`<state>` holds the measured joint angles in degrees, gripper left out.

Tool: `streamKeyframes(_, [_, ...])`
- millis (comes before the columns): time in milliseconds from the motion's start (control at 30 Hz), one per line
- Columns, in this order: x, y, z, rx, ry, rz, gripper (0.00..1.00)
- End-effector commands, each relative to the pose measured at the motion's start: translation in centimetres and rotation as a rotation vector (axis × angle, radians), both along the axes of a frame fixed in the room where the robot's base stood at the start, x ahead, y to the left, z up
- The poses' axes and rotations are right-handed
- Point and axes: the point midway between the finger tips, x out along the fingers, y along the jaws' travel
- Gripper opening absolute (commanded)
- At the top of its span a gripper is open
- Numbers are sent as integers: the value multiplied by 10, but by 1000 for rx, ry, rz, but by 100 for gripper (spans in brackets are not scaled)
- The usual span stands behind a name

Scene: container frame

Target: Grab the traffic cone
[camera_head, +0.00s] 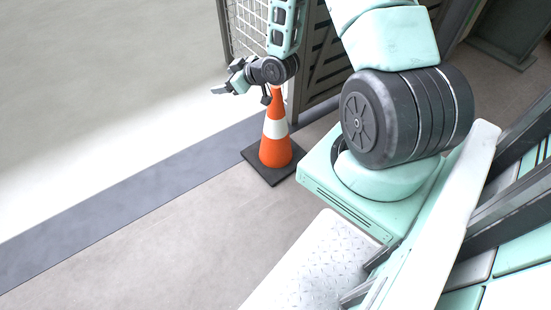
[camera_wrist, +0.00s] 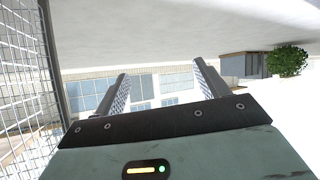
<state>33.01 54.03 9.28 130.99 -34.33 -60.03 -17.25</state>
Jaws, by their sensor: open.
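The traffic cone (camera_head: 276,150) is orange with a white band and a dark square base. It stands upright on the floor in the head view, beside the grey strip. My arm crosses in front of its tip, which is partly hidden. My gripper (camera_head: 222,90) is up and to the left of the cone, pointing left, apart from it. In the wrist view my gripper (camera_wrist: 160,85) shows two fingers spread apart with nothing between them. The cone does not show in the wrist view.
A wire mesh panel (camera_head: 247,25) and a dark slatted frame (camera_head: 322,60) stand just behind the cone. The mesh (camera_wrist: 22,85) also runs along the left of the wrist view. The floor (camera_head: 150,240) left and in front of the cone is clear.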

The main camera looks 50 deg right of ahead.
Motion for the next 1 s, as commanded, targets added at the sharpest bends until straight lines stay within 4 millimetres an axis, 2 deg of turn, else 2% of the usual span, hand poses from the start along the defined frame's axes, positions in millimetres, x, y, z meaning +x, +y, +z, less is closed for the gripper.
streamKeyframes(33, [-11,-27,-53,23,-55,-48,73])
streamKeyframes(100, [-26,-58,-90,45,-152,-101,73])
streamKeyframes(200, [-56,-96,-136,73,-293,-187,73])
streamKeyframes(300, [-91,-124,-172,95,-424,-275,73])
streamKeyframes(400, [-124,-142,-197,108,-531,-353,73])
streamKeyframes(533, [-153,-155,-213,115,-623,-422,73])
streamKeyframes(667, [-162,-160,-216,117,-665,-452,73])
streamKeyframes(767, [-151,-164,-214,115,-672,-452,73])
streamKeyframes(1000, [-102,-175,-208,115,-671,-450,73])
